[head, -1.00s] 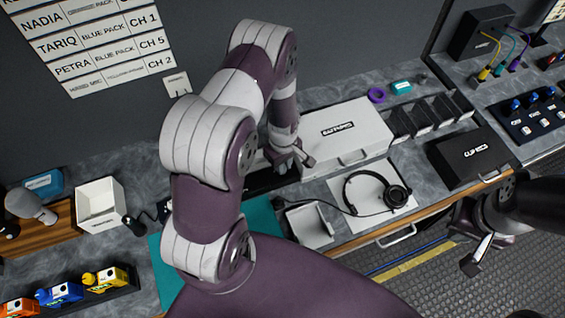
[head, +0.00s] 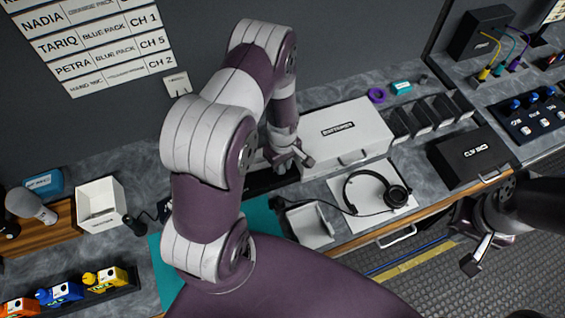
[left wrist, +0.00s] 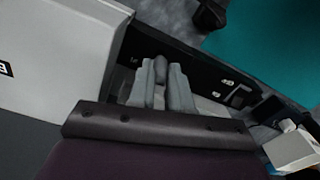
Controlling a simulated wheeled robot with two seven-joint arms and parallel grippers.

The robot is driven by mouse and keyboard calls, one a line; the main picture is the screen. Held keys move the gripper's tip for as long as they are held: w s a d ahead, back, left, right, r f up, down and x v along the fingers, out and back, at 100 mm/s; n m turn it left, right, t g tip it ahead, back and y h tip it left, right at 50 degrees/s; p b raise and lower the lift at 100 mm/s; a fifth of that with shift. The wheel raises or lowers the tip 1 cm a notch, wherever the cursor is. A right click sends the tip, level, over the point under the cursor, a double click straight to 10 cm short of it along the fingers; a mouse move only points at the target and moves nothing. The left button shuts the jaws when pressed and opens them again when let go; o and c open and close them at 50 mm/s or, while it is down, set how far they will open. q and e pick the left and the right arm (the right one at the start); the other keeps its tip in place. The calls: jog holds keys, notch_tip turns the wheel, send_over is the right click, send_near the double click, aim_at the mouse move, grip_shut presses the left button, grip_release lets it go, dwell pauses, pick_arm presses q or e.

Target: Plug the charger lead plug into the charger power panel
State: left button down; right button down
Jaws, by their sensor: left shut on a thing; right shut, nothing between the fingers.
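My left gripper (left wrist: 160,88) is shut on a small grey piece, taken as the charger lead plug (left wrist: 159,68), which shows between its fingertips in the left wrist view. A long black panel (left wrist: 205,75), taken as the charger power panel, lies just beyond the fingers, with small white marks and a square outline toward its right end. I cannot tell whether the plug touches it. In the head view my left gripper (head: 290,160) is low beside the white batteries case, and the black panel (head: 262,182) is mostly hidden by my arm. My right gripper (head: 477,254) is shut and empty, over the floor.
The white batteries case (head: 345,135) stands right of my left gripper. A white open tray (head: 308,226) and a headset (head: 376,192) lie in front. A teal mat (head: 262,220) is partly behind my arm. A black case (head: 470,153) sits at right.

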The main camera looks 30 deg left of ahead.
pick_arm(q)
jog(key=shift+f+b, duration=0.9)
jog(key=shift+f, duration=0.3)
jog(key=c, duration=1)
grip_release()
jog(key=shift+r, duration=0.1)
notch_tip(320, 180, up, 12)
jog(key=shift+f+b, duration=0.15)
jog(key=shift+b, duration=1.1)
jog(key=shift+r, duration=0.5)
